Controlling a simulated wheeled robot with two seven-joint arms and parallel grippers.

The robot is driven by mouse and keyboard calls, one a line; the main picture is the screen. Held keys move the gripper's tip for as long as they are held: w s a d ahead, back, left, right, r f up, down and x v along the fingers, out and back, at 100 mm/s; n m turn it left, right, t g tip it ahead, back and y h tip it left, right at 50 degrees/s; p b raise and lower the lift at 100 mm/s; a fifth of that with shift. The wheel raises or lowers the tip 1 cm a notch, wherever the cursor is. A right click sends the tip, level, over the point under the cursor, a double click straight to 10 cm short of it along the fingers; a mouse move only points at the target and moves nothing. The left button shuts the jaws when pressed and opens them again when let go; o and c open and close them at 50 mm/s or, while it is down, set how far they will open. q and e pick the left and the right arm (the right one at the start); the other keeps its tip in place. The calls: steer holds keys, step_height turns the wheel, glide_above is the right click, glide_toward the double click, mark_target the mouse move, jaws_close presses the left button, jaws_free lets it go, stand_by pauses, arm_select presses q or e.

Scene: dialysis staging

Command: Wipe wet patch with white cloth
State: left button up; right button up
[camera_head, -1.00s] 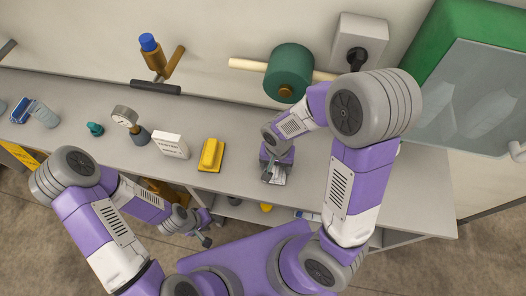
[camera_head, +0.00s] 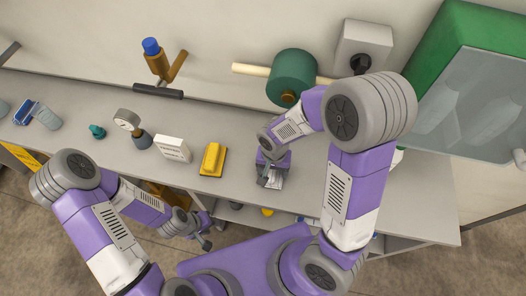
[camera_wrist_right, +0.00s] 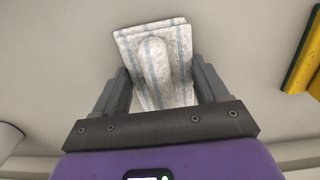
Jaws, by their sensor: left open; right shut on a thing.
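The white cloth (camera_wrist_right: 158,62) has pale blue stripes and a raised ridge in its middle. In the right wrist view it sits between the two fingers of my right gripper (camera_wrist_right: 160,90), which is shut on it. In the head view the cloth (camera_head: 274,182) shows as a small pale patch under my right gripper (camera_head: 268,178), over the front part of the grey counter (camera_head: 325,160). I cannot make out a wet patch in either view. My left gripper (camera_head: 204,241) is open and empty, low in front of the counter.
A white box (camera_head: 173,148), a gauge (camera_head: 128,118) and a teal item (camera_head: 97,131) stand further left. A green roll (camera_head: 291,78) hangs behind.

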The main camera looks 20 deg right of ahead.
steer(key=shift+w+a, duration=0.35)
steer(key=shift+a, duration=0.2)
steer(key=shift+w+a, duration=0.3)
steer(key=shift+a, duration=0.2)
steer(key=shift+w+a+r, duration=0.15)
steer(key=shift+r, duration=0.05)
step_height(320, 180, up, 4)
steer(key=shift+f+p, duration=0.25)
steer(key=shift+p, duration=1)
step_height(320, 180, up, 2)
steer(key=shift+r+p, duration=0.1)
steer(key=shift+p, duration=0.85)
steer(key=shift+r+p, duration=0.9)
steer(key=shift+r, duration=0.2)
arm_select(q)
step_height(320, 180, up, 6)
steer(key=w, duration=0.1)
steer(key=shift+w+d, duration=0.15)
steer(key=shift+d, duration=0.15)
steer(key=shift+f, duration=0.1)
arm_select(e)
steer(key=shift+f, duration=0.1)
